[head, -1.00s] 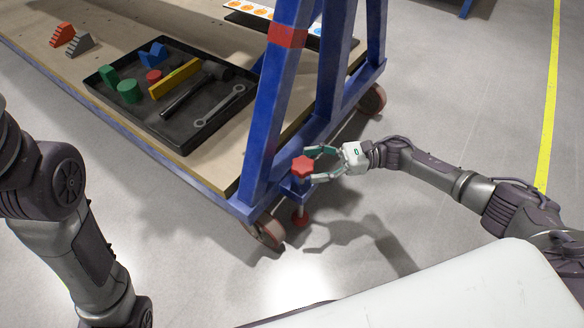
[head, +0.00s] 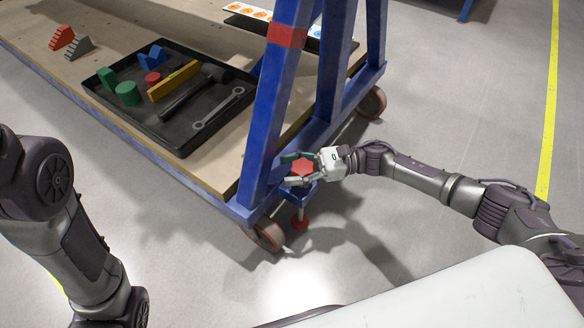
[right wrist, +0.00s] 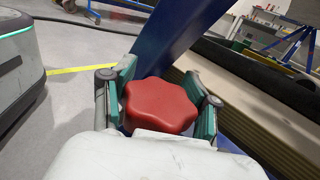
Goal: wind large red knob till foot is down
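The large red knob (head: 303,167) sits on a blue bracket at the near lower corner of the blue frame. It fills the middle of the right wrist view (right wrist: 160,105). A thin rod runs down below it to the red foot (head: 299,222); I cannot tell whether this touches the floor. My right gripper (head: 294,169) is around the knob, one finger on each side. In the right wrist view its pads stand close beside the knob, with a narrow gap visible at the left. My left arm shows at the left, but its gripper is out of view.
A caster wheel (head: 268,233) stands left of the foot, and another (head: 372,103) is farther back. The blue frame post (head: 268,110) rises just behind the knob. A black tray (head: 160,125) with blocks and tools lies on the wooden deck. Floor to the right is clear.

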